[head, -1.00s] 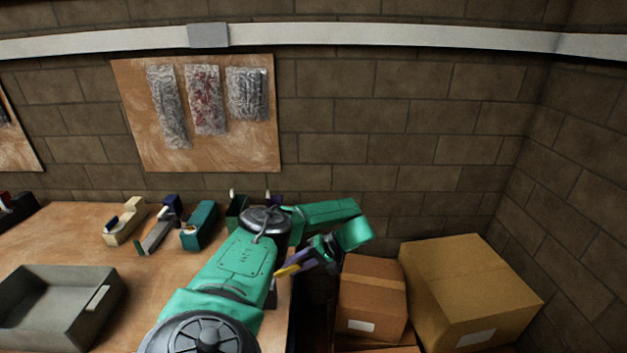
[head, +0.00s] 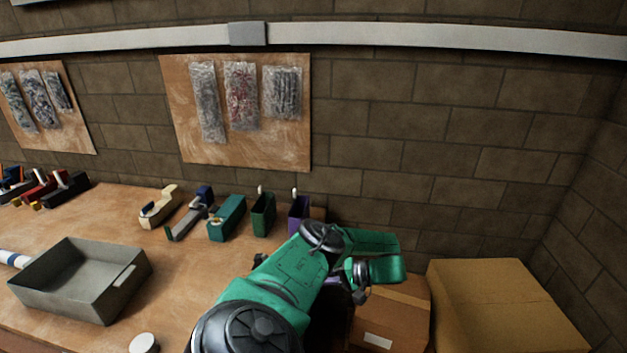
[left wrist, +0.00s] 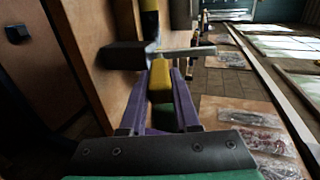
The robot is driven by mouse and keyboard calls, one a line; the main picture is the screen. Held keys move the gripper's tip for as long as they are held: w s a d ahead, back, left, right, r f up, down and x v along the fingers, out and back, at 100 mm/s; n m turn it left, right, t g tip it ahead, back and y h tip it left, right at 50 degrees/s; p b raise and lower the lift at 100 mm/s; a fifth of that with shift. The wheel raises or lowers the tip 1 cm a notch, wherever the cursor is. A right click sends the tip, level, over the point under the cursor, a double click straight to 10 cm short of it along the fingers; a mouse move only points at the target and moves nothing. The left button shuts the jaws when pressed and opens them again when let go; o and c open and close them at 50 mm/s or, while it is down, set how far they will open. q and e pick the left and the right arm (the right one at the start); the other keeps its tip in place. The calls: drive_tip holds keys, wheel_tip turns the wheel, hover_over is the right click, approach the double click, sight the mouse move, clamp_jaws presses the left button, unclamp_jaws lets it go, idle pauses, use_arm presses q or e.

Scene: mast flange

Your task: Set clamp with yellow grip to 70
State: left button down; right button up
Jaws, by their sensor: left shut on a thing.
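My left gripper (left wrist: 161,75) has purple fingers in the left wrist view. It is shut on the yellow grip (left wrist: 160,88) of a clamp. A grey bar (left wrist: 190,52) and a dark block (left wrist: 124,56) lie just beyond the grip, and a yellow and black upright part (left wrist: 150,22) stands behind them. I cannot read any scale or setting on the clamp. In the head view my green left arm hides most of this gripper and the clamp, near the table's right end. My right gripper is in neither view.
A grey tray (head: 75,307) stands on the wooden table (head: 190,270). Several holders and tools, including a teal one (head: 227,218) and a green one (head: 263,214), line the back edge. Cardboard boxes (head: 500,300) stand at the right. Bare table lies between tray and holders.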

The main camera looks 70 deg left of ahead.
use_arm(q)
drive_tip(key=c, duration=0.6)
unclamp_jaws()
drive_tip(key=shift+d+f, duration=0.1)
drive_tip(key=shift+c, duration=0.2)
drive_tip(key=v, duration=1.2)
drive_tip(key=shift+b, duration=0.3)
